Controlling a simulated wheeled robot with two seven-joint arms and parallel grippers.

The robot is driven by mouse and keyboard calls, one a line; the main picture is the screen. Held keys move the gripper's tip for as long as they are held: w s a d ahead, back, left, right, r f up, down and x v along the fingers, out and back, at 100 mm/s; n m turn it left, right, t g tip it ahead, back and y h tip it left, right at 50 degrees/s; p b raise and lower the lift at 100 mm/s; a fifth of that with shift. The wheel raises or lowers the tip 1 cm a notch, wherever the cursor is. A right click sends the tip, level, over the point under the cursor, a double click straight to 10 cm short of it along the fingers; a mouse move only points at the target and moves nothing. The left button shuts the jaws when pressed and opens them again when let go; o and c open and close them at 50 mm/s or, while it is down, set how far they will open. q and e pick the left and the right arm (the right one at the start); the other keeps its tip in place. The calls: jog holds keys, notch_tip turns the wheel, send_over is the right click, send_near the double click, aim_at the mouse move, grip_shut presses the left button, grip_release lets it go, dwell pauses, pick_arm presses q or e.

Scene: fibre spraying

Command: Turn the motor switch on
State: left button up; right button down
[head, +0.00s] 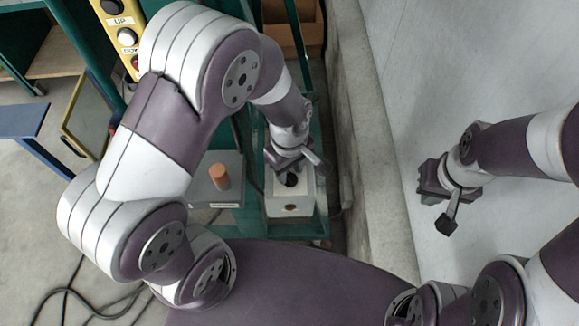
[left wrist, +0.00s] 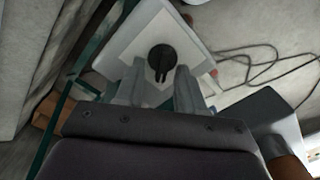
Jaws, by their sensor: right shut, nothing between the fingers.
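The motor switch is a black rotary knob (left wrist: 162,59) on a pale plate on top of a white box (head: 291,206). In the head view the knob (head: 291,180) shows just below my left gripper (head: 287,166). In the left wrist view my left gripper (left wrist: 158,88) is open, with its two fingers apart and pointing at the knob. The knob lies in line with the gap between the fingertips; I cannot tell whether they touch it. The knob's slot-like mark points toward the gripper. My right gripper (head: 430,183) is shut and empty, away at the right.
A grey box with an orange cylinder (head: 220,177) stands left of the switch box. A yellow button panel (head: 122,32) hangs at the upper left. A concrete ledge and pale wall (head: 450,80) rise on the right. Cables (head: 75,295) lie on the floor.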

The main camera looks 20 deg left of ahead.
pick_arm(q)
jog(key=shift+s+f, duration=0.2)
jog(key=shift+w, duration=0.1)
jog(key=shift+c, duration=0.6)
grip_shut()
